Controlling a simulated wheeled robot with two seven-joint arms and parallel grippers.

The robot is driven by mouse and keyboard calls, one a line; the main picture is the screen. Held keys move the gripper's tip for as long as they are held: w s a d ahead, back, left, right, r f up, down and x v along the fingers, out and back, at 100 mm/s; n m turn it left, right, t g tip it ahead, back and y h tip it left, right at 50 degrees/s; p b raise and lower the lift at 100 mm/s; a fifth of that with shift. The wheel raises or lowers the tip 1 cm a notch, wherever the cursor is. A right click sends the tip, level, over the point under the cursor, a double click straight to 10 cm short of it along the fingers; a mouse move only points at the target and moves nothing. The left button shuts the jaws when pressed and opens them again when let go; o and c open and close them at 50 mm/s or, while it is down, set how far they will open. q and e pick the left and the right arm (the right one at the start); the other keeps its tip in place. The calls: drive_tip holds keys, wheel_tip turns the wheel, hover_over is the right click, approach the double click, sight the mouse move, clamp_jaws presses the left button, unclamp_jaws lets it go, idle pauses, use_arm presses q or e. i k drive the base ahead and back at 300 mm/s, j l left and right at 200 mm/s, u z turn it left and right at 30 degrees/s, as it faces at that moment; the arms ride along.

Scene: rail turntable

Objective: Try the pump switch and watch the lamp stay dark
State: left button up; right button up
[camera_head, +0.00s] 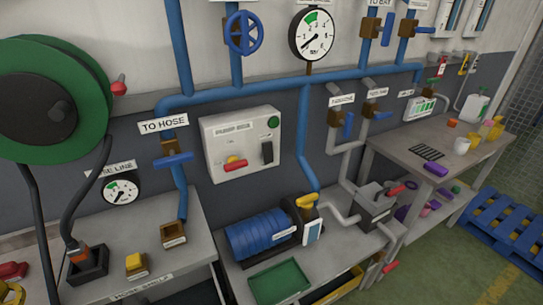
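The pump box (217,150) is a pale grey panel on the wall in the middle of the head view, with a label strip along its top. A round green lamp (273,122) sits at its upper right and shows no clear glow. Below the lamp is an upright black switch (267,152); its exact position is too small to read. A red handle (236,166) with a yellow part behind it sits at the lower left of the box. The blue ribbed pump (260,235) lies on the bench below. Neither of my grippers is in view.
Blue pipes run across the wall, with a pressure gauge (314,34) and a blue handwheel valve (242,33). A green hose reel (45,100) is at left. A green tray (280,283) lies in front of the pump. A blue pallet (500,222) is on the floor at right.

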sight(267, 147)
drive_tip(key=z, duration=1.55)
drive_tip(key=k+j, duration=0.15)
drive_tip(key=k, duration=0.45)
